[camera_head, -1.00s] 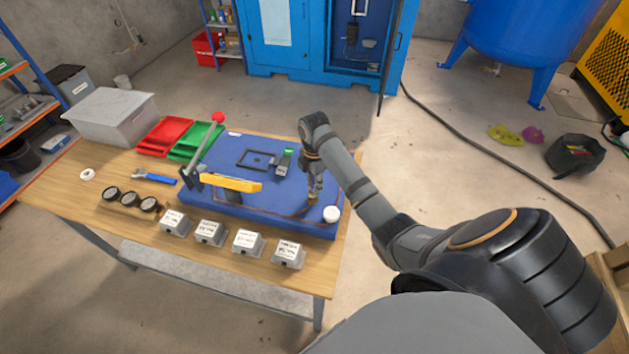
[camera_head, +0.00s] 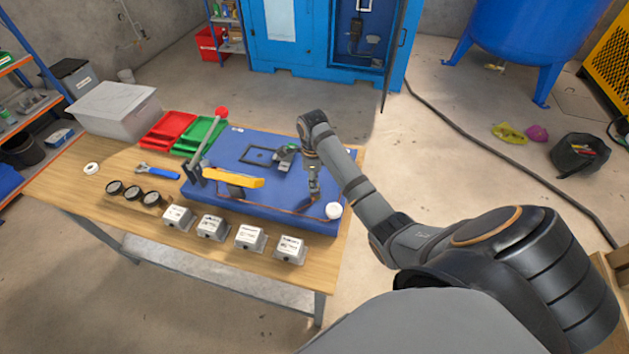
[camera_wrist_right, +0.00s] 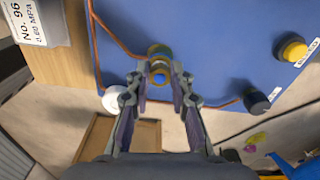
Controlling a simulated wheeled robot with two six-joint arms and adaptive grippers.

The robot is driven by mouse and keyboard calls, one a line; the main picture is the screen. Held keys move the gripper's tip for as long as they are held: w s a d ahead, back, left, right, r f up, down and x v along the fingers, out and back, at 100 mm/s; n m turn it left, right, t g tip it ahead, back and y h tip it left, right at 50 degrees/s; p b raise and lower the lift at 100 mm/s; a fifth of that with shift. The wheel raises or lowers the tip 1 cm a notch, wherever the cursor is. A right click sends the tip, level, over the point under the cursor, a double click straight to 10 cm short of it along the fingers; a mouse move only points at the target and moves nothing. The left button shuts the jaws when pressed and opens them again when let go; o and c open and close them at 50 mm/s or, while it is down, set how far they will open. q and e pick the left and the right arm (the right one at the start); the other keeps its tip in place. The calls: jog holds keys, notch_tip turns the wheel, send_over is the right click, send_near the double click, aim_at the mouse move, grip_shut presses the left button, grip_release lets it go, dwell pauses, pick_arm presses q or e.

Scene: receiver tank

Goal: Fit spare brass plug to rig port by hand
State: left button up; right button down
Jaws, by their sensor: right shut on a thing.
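My right gripper (camera_wrist_right: 158,84) is shut on a small brass plug (camera_wrist_right: 159,69), held between its fingertips in the right wrist view. Just beyond the plug is a round brass port (camera_wrist_right: 159,50) on the blue rig board (camera_wrist_right: 215,50). The plug lines up with the port in this view; I cannot tell whether they touch. In the head view my right gripper (camera_head: 314,192) points down over the right part of the blue board (camera_head: 225,150), and the plug is too small to make out there. My left gripper is not in view.
A white knob (camera_head: 333,210) and a copper tube (camera_wrist_right: 97,55) are close to the gripper. A yellow lever (camera_head: 233,180) stands to the left. Several labelled white blocks (camera_head: 290,248) line the front. Red (camera_head: 167,128) and green (camera_head: 200,133) trays lie behind left.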

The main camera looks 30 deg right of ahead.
jog(key=m, duration=0.5)
jog(key=shift+d+f+m, duration=0.1)
jog(key=shift+d+m, duration=0.05)
jog(key=shift+m, duration=0.15)
jog(key=c, duration=1.1)
grip_release()
